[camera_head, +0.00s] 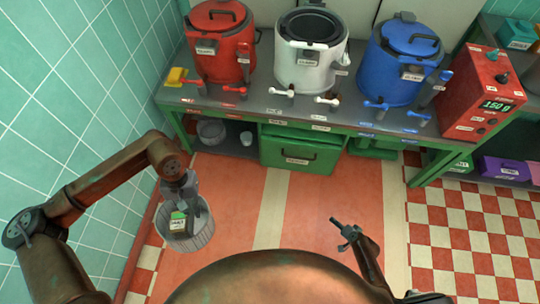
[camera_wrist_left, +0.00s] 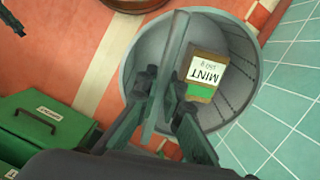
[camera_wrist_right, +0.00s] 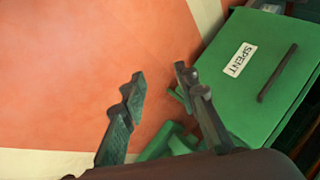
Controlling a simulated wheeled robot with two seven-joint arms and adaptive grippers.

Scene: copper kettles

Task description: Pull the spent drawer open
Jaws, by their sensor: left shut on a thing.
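The spent drawer (camera_head: 300,157) is a green front with a white label and dark handle under the counter. It shows larger in the right wrist view (camera_wrist_right: 245,85), its label reading SPENT and its handle bar at the right. I see no gap into it. My right gripper (camera_head: 342,233) is open and empty over the floor in front of the drawer, apart from it; its fingers (camera_wrist_right: 160,92) are spread. My left gripper (camera_head: 184,205) is shut on a strip that looks like the handle of a grey bin (camera_wrist_left: 238,50). A MINT packet (camera_wrist_left: 206,75) lies in the bin.
Red (camera_head: 222,45), white (camera_head: 310,62) and blue (camera_head: 390,75) kettles with taps stand on the grey counter. A grey bowl (camera_head: 211,131) and a white cup (camera_head: 246,138) sit below. The floor before the drawer is clear.

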